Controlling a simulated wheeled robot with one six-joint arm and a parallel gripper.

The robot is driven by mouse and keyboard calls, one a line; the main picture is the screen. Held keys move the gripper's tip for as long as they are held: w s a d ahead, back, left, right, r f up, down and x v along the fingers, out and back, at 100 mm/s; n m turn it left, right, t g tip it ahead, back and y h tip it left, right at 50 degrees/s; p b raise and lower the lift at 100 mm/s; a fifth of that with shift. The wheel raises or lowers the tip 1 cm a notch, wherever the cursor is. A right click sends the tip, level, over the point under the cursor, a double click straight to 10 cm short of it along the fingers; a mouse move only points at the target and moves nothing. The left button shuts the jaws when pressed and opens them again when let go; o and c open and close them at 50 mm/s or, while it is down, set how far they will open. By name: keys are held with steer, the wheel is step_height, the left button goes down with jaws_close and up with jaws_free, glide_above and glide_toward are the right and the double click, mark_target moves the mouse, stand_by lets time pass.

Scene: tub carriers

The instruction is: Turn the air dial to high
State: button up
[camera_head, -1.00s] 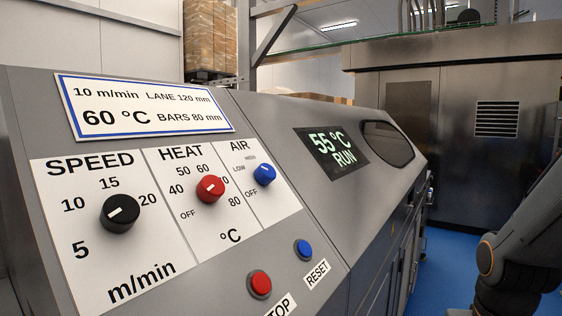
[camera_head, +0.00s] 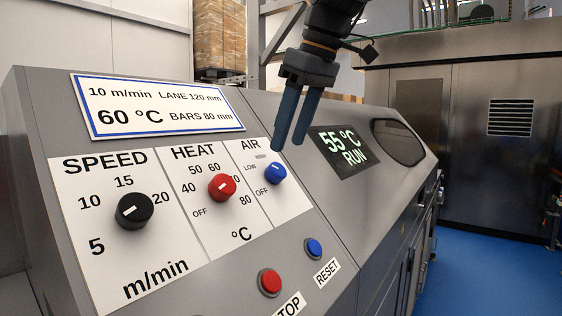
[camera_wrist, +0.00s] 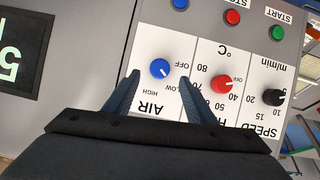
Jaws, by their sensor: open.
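The blue air dial (camera_head: 275,173) sits on the sloped control panel, under the AIR label, with OFF, LOW and HIGH printed around it. In the wrist view the air dial (camera_wrist: 160,68) shows a white mark that appears to point toward LOW. My gripper (camera_head: 288,146) is open and empty, its dark blue fingers pointing down just above and right of the dial in the head view. In the wrist view my gripper (camera_wrist: 159,76) has its fingertips on either side of the dial. I see no contact with the dial.
The red heat dial (camera_head: 222,187) and black speed dial (camera_head: 134,211) are left of the air dial. A red button (camera_head: 270,282) and blue reset button (camera_head: 314,248) sit below. The display (camera_head: 342,151) reads 55 °C RUN. A setpoint sign (camera_head: 158,105) is above the dials.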

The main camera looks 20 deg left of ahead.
mark_target(279, 169)
steer(key=p+x, duration=0.1)
steer(key=x, duration=0.5)
steer(key=shift+a+f, duration=0.1)
steer(key=shift+f, duration=0.2)
steer(key=c, duration=0.9)
steer(key=shift+a, duration=0.1)
steer(key=shift+c, duration=0.7)
